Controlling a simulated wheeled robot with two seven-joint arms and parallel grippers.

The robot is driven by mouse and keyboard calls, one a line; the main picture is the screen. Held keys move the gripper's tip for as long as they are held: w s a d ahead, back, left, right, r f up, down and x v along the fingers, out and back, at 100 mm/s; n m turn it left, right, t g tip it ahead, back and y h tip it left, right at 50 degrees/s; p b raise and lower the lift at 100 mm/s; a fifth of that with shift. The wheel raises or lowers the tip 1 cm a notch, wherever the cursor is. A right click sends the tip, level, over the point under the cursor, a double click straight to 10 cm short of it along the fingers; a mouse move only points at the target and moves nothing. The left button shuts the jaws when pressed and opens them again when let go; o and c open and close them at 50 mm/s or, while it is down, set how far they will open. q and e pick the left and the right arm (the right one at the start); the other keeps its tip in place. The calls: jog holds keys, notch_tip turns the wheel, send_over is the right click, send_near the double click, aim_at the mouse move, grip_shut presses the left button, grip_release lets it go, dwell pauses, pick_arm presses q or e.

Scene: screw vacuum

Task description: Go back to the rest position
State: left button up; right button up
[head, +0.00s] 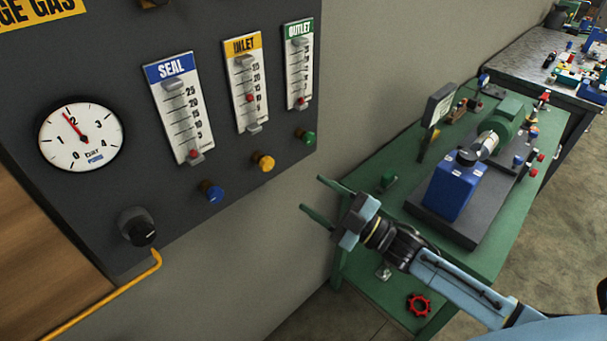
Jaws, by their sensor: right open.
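My right gripper (318,202) is in front of the green bench, with its two green fingers spread apart and nothing between them. Its fingers point left toward the wall below the dark gauge panel (225,110). The light blue right arm comes in from the lower right, over the bench's near end. My left gripper is not in the head view.
The panel carries a round dial (80,137), three flow meters and a black knob (138,230). The green bench (378,300) holds a blue pump (452,185), a green motor (505,120) and a red handwheel (418,304). A cluttered workbench (515,62) stands behind. Floor at right is clear.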

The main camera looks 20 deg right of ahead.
jog(key=s+d+f+m+g+h+b, duration=0.1)
jog(key=s+d+f+m+g+h, duration=0.15)
jog(key=f, duration=0.95)
jog(key=s+d+f+m+g+h+b, duration=0.1)
jog(key=s+d+f+m+h+b, duration=0.2)
jog(key=f, duration=0.9)
jog(key=s+d+f+m+g+h, duration=0.15)
jog(key=f+m+h, duration=0.3)
jog(key=f, duration=0.65)
jog(key=s+f+m+g+h+b, duration=0.2)
jog(key=s+f+g, duration=0.3)
jog(key=s+f, duration=0.9)
jog(key=s+a+f+g, duration=0.1)
jog(key=s+f+g, duration=0.1)
jog(key=s, duration=0.4)
jog(key=s+a+f+m+g+b, duration=0.1)
jog(key=s+a+f+g, duration=0.1)
jog(key=s+f, duration=0.2)
jog(key=s+a+f+m+g, duration=0.1)
jog(key=s+a+f+g, duration=0.1)
jog(key=s, duration=0.7)
jog(key=shift+s+f, duration=0.25)
jog(key=shift+f, duration=0.35)
